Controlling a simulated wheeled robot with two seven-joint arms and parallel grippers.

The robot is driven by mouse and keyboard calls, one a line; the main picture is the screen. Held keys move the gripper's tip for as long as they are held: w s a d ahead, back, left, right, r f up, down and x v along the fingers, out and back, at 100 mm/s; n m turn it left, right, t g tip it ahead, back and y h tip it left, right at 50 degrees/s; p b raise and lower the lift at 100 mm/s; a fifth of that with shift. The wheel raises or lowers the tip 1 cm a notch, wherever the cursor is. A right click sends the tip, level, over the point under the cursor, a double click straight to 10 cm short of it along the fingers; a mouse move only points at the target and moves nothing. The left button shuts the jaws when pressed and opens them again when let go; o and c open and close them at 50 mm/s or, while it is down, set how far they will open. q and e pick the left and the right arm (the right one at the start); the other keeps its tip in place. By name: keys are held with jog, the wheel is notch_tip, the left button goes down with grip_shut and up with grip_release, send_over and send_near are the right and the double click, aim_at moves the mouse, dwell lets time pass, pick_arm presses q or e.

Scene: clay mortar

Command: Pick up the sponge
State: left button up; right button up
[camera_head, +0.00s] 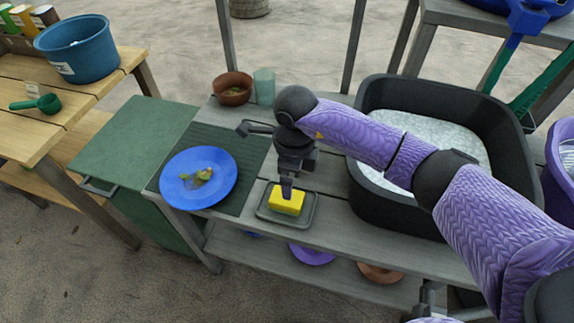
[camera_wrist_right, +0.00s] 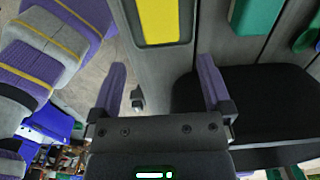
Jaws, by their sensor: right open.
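The yellow sponge (camera_head: 286,203) lies in a small grey-green tray (camera_head: 263,214) on the grey counter. My right gripper (camera_head: 287,188) points down just above the sponge in the head view, where its finger overlaps the sponge's far edge. In the right wrist view the sponge (camera_wrist_right: 160,20) shows at the top, ahead of and between the two spread purple fingers (camera_wrist_right: 162,85). The gripper is open with nothing between its fingers. Whether a finger touches the sponge cannot be told. My left gripper is not in view.
A blue plate (camera_head: 180,190) with food scraps sits left of the tray. A black basin (camera_head: 380,211) stands to the right, under my right arm. A brown bowl (camera_head: 232,97) and a greenish glass (camera_head: 264,78) stand behind. Posts rise from the counter's back.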

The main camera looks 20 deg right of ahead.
jog(key=shift+w+d, duration=0.1)
jog(key=shift+w, duration=0.3)
jog(key=f, duration=0.1)
jog(key=f+b, duration=0.1)
jog(key=f, duration=0.1)
jog(key=f+b, duration=0.1)
jog(key=shift+s+f, duration=0.2)
jog(key=shift+s, duration=0.05)
jog(key=f, duration=0.2)
jog(key=f+b, duration=0.2)
jog(key=f, duration=0.1)
jog(key=shift+a+f, duration=0.3)
jog(key=shift+a, duration=0.1)
jog(key=shift+r, duration=0.1)
jog(key=c, duration=1.2)
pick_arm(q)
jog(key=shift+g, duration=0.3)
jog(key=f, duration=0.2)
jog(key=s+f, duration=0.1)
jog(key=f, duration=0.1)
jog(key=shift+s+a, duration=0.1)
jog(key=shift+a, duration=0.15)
pick_arm(e)
jog(key=shift+o, duration=0.2)
